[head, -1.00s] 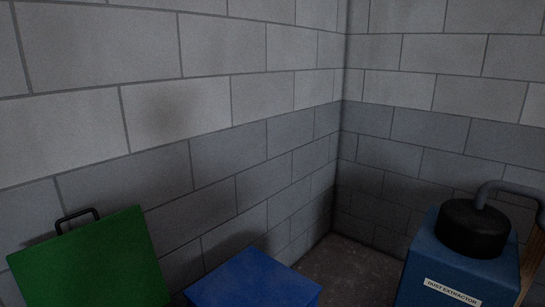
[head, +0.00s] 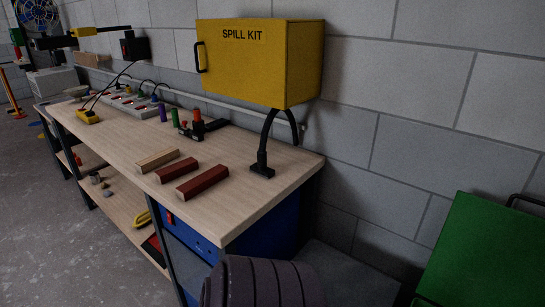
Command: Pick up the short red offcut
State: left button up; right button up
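Two dark red battens lie side by side on the light wooden workbench (head: 250,195) in the head view. The nearer red batten (head: 203,182) is towards the bench's near right end and looks longer. The other red batten (head: 176,170), just behind it to the left, looks a little shorter, but I cannot tell for sure that it is the short offcut. A bare wood batten (head: 157,159) lies beside them, further left. All lie flat and apart. Neither of my grippers is in view.
A yellow spill kit cabinet (head: 256,75) hangs above the bench, with a dark bent stand (head: 263,168) below it. A red and black tool (head: 197,127) lies behind the battens. A dark ribbed shape (head: 262,285) fills the bottom. A green panel (head: 485,250) stands right.

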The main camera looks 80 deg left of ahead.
aim_at(178, 169)
jog(key=u, duration=3.35)
jog(key=z, duration=0.85)
jog(key=i+j+z, duration=0.15)
jog(key=j+z, duration=0.3)
jog(key=j, duration=0.15)
jog(key=i+j+z, duration=0.1)
jog(key=j+z, duration=0.35)
jog(key=j, duration=0.15)
jog(key=j+z, duration=0.45)
jog(key=j, duration=0.2)
